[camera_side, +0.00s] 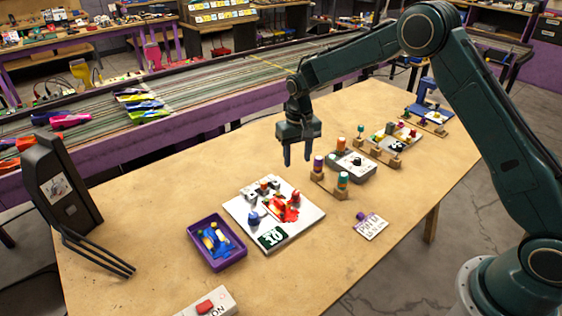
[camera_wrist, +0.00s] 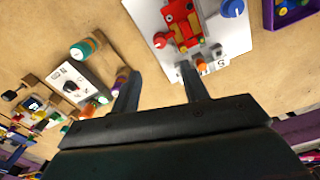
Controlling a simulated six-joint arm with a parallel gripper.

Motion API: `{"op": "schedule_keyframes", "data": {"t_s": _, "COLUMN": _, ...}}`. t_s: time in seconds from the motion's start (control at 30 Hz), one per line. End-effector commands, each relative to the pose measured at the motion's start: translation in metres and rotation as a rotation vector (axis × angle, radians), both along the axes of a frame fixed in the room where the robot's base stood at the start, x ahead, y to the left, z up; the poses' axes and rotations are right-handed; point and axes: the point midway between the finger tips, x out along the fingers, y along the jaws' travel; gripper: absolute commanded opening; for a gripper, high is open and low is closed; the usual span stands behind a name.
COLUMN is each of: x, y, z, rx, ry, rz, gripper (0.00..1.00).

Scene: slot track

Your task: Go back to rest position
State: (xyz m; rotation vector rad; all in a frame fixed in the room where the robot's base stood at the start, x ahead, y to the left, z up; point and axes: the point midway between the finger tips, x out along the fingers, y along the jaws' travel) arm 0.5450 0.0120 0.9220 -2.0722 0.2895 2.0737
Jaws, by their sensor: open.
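My gripper (camera_side: 298,155) hangs above the middle of the wooden table (camera_side: 150,222), pointing down, with its two fingers apart and nothing between them. In the wrist view my gripper (camera_wrist: 158,85) shows its open fingers over bare table. A white board (camera_side: 238,222) with a red car (camera_side: 283,208) on it lies below and to the left of the gripper in the side view. In the wrist view the red car (camera_wrist: 182,22) lies beyond the right finger.
A purple tray (camera_side: 237,256) with blue and yellow pieces sits left of the board. Wooden racks with cylinders (camera_side: 342,182) and a grey box (camera_side: 352,164) stand to the right of the gripper. A dark stand (camera_side: 62,185) is at the table's left end. The front-right table is mostly clear.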

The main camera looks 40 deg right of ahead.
Motion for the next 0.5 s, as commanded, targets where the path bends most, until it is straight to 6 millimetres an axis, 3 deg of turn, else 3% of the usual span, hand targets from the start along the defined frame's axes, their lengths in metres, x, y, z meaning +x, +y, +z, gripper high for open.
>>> {"op": "schedule_keyframes", "data": {"t_s": 0.2, "x": -0.0003, "y": 0.0, "z": 0.0123, "rx": 0.0, "ry": 0.001, "rz": 0.0, "gripper": 0.45}}
{"op": "schedule_keyframes", "data": {"t_s": 0.5, "x": -0.0002, "y": 0.0, "z": 0.0132, "rx": 0.0, "ry": 0.0, "rz": 0.0, "gripper": 0.45}}
